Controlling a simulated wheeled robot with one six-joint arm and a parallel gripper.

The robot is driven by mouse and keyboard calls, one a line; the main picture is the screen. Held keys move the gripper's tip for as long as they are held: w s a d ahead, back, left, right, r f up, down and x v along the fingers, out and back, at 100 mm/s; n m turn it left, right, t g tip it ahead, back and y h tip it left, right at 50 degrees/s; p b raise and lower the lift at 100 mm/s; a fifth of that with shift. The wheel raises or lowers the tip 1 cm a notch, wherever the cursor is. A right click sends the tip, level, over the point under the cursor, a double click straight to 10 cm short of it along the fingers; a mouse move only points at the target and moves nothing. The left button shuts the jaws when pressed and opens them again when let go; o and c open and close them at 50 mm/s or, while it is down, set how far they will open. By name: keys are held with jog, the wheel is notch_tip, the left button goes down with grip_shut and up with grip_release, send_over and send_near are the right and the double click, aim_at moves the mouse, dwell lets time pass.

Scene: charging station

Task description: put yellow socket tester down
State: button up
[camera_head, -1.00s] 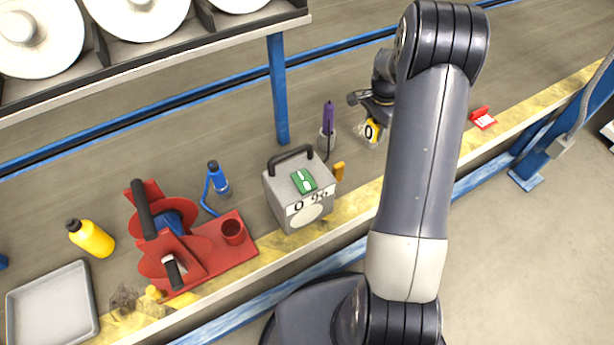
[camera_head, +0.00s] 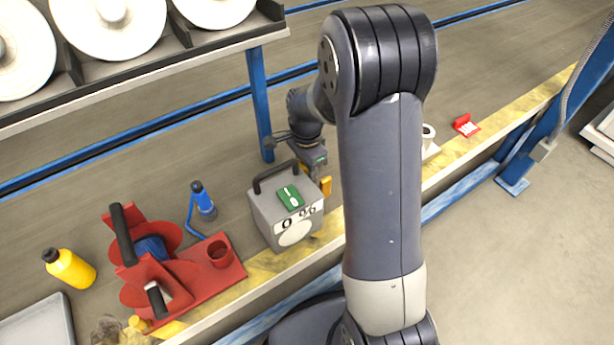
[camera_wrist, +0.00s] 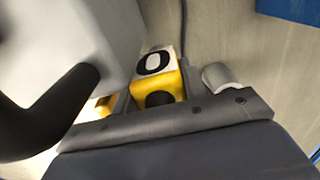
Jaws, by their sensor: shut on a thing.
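The yellow socket tester (camera_wrist: 168,80), a yellow block with a white face marked with a black 0, is between the jaws in the wrist view. My gripper (camera_wrist: 150,100) is shut on it. In the head view my gripper (camera_head: 312,162) is just behind and right of the grey box (camera_head: 272,215) with a black handle, close to the bench.
The grey box carries a green item (camera_head: 290,197). A small yellow piece (camera_head: 326,186) is beside it. A red reel stand (camera_head: 215,275), a blue bottle (camera_head: 203,200) and a yellow bottle (camera_head: 70,268) are to the left. A red item (camera_head: 465,125) is to the right. A blue post (camera_head: 260,105) rises behind.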

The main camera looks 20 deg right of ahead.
notch_tip(320, 180, down, 3)
jog(key=shift+d+f+b, duration=0.1)
jog(key=shift+f+b, duration=0.05)
jog(key=shift+b, duration=0.2)
jog(key=shift+f, duration=0.1)
jog(key=o, duration=1.1)
notch_tip(320, 180, up, 12)
jog(key=p, duration=0.3)
